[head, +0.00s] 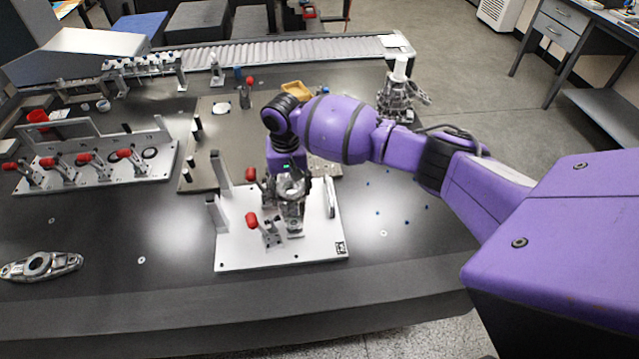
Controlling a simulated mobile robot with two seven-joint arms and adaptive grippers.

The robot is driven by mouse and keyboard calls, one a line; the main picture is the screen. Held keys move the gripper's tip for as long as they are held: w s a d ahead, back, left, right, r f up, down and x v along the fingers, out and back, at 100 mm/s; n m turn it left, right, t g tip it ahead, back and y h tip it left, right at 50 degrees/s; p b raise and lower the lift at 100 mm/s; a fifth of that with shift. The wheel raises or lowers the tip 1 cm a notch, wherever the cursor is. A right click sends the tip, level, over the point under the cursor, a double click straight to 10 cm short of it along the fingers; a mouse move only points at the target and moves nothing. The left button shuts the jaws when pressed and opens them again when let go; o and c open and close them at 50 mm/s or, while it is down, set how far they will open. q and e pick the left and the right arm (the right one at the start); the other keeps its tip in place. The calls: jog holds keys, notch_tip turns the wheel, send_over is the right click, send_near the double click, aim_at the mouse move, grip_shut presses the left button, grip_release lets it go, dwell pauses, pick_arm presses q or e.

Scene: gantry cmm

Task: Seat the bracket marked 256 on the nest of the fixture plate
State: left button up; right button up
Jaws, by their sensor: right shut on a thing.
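The white fixture plate (235,256) lies on the dark table near its front edge, with red-handled toggle clamps (265,233) and upright stops on it. My right gripper (294,216) points down over the middle of this plate. It is shut on a grey metal part, which looks like the bracket (295,227), low over the plate. The fingers hide most of it, and I cannot read a marking or tell whether it touches the nest. Another grey metal part (40,266) with a round hole lies on the table at the far left. My left gripper is out of view.
A second fixture (100,178) with several red-handled clamps stands at the left. A brown-grey plate (205,170) lies behind the white one. A roller conveyor (270,52) runs along the back. The front left table is mostly clear.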

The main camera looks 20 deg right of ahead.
aim_at(291, 202)
jog(key=shift+w+f, duration=0.1)
jog(key=shift+f, duration=0.2)
jog(key=shift+f+b, duration=0.8)
jog(key=shift+f, duration=0.35)
jog(key=shift+f+b, duration=0.45)
jog(key=shift+f, duration=0.4)
jog(key=shift+f+b, duration=0.5)
jog(key=shift+f, duration=0.35)
jog(key=shift+r, duration=0.15)
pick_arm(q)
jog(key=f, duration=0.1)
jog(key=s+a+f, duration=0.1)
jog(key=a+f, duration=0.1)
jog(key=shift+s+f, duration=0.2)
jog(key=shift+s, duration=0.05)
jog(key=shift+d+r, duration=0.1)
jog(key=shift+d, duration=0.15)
pick_arm(e)
jog(key=shift+a, duration=0.1)
